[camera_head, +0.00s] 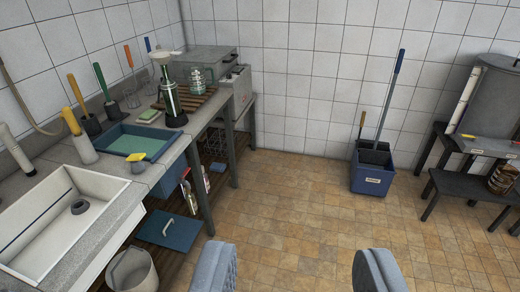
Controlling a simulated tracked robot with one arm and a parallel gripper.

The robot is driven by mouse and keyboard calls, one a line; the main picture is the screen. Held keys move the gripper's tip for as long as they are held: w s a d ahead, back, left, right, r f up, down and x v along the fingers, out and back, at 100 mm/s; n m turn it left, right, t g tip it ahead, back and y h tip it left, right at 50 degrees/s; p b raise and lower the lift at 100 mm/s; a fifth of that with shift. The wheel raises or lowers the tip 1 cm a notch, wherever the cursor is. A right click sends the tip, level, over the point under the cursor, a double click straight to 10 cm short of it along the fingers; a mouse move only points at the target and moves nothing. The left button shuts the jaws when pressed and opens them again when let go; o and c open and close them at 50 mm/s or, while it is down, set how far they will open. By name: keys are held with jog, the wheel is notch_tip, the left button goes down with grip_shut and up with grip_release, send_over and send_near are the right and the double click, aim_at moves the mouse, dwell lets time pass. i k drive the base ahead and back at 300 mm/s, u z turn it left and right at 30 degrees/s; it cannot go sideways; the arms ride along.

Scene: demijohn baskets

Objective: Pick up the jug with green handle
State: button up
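A small clear glass jug (195,84) with a greenish handle at its right side stands on the slatted wooden rack (185,101) at the far end of the counter at upper left. It is small here, so the handle's colour is hard to be sure of. My gripper (295,268) shows as two grey padded fingers at the bottom edge. They are wide apart with only floor seen between them. The gripper is open and empty, well short of the jug and to its right.
Long-handled brushes, a blue basin (115,133) and a white sink (125,205) line the counter. A grey bucket (132,272) is below. A blue mop bucket (370,180) and dark bench (455,184) stand right. The middle floor is clear.

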aim_at(194, 74)
jog(key=u, duration=0.2)
jog(key=i, duration=3.95)
jog(key=u, duration=0.1)
